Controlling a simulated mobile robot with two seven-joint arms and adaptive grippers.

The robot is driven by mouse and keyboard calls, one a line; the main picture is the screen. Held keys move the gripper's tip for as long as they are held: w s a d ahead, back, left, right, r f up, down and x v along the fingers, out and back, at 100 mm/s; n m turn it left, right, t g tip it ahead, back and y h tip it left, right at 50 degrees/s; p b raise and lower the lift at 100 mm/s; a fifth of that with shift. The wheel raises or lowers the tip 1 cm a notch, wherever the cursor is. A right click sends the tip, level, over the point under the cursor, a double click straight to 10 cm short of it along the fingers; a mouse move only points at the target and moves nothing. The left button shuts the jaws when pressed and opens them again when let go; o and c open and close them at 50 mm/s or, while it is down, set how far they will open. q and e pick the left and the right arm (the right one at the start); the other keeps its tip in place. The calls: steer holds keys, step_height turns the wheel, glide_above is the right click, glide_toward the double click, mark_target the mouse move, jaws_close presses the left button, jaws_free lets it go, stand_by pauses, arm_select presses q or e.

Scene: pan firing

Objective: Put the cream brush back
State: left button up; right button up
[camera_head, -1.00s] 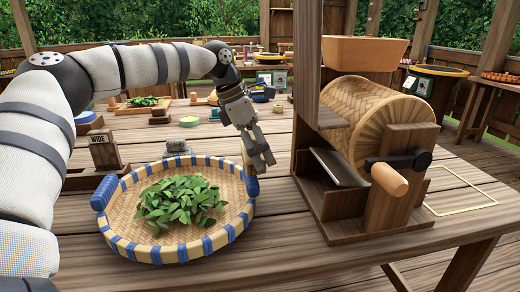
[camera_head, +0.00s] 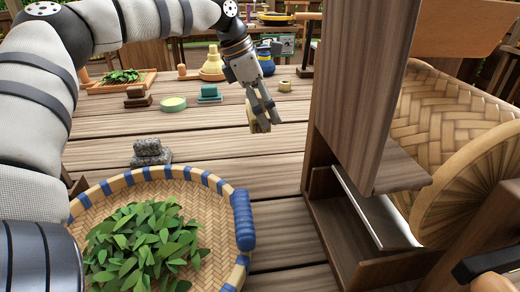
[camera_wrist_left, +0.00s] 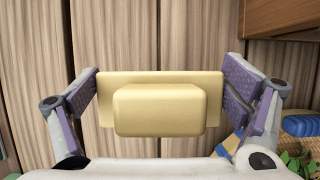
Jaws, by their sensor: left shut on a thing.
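The cream brush (camera_wrist_left: 159,108) is a pale yellow block on a wider flat plate. In the left wrist view it lies between the purple pads of my left gripper (camera_wrist_left: 160,100), which is shut on the plate's two ends. In the head view my left gripper (camera_head: 264,114) points down over the table beyond the basket, and the brush (camera_head: 260,126) shows partly behind its fingers. My right gripper is not in view.
A woven basket (camera_head: 240,220) with green leaves sits in front. A wooden machine with a woven drum (camera_head: 450,120) stands at right. Bare planks surround the gripper.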

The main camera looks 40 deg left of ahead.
mark_target(270, 156)
arm_select(q)
steer(key=shift+s+d+r, duration=0.1)
steer(key=shift+s+d, duration=0.05)
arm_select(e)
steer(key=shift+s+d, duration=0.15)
arm_select(q)
steer(key=shift+f, duration=0.3)
step_height(270, 156, down, 9)
steer(key=shift+f, duration=0.1)
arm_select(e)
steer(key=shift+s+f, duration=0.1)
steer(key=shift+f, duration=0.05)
arm_select(q)
steer(key=shift+f, duration=0.1)
steer(key=o, duration=0.7)
steer(key=shift+f, duration=0.1)
steer(key=shift+o, duration=0.7)
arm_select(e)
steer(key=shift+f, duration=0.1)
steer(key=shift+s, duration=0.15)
